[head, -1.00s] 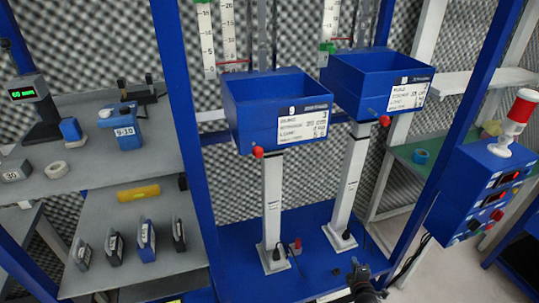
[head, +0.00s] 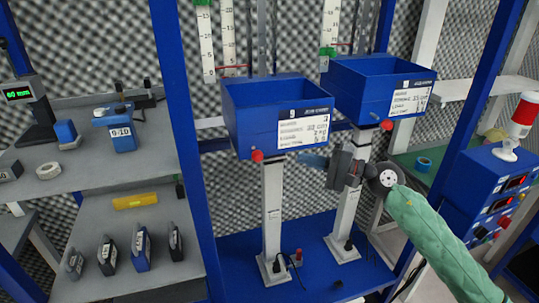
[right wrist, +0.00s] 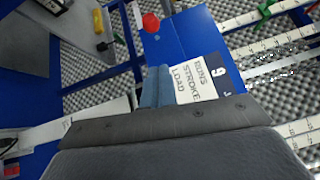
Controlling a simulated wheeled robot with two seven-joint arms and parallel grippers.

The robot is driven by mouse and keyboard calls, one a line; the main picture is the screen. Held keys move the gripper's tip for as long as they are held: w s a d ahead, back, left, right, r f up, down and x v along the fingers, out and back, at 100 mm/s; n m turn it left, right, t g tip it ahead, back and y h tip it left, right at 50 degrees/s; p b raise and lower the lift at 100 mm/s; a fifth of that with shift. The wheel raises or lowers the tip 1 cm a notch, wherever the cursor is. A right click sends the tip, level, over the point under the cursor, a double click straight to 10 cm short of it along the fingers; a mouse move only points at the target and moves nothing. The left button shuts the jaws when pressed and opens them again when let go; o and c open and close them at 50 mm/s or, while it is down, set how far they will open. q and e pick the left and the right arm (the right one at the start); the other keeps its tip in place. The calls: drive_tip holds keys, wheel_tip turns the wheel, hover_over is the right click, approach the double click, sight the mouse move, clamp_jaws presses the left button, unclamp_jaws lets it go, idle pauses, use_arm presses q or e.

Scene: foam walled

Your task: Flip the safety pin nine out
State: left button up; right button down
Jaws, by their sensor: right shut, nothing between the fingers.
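The blue bin labelled 9 (head: 255,118) stands on a white post at the middle. A pin with a red ball knob (head: 257,156), the one on bin nine, shows at its lower front edge. In the right wrist view the red knob (right wrist: 150,22) shows beyond the fingers, beside the bin's white label (right wrist: 195,78). My right gripper (head: 306,160) is shut and empty, its blue fingers pointing left just below the bin's right corner, to the right of the knob and apart from it. The fingers also show in the right wrist view (right wrist: 157,85). My left gripper is in no view.
A second blue bin (head: 350,90) with its own red knob (head: 387,125) stands on the white post behind my right gripper. Blue frame uprights stand on both sides. A grey shelf (head: 60,215) with several blocks is at left; a control box (head: 480,185) is at right.

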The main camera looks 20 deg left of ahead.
sight(269, 152)
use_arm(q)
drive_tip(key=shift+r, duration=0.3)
use_arm(e)
drive_tip(key=shift+s+a+r+n, duration=0.1)
drive_tip(key=shift+s+r+n, duration=0.1)
drive_tip(key=shift+n, duration=0.3)
drive_tip(key=shift+s+a+r+n, duration=0.1)
drive_tip(key=shift+s+n, duration=0.1)
drive_tip(key=shift+n, duration=0.3)
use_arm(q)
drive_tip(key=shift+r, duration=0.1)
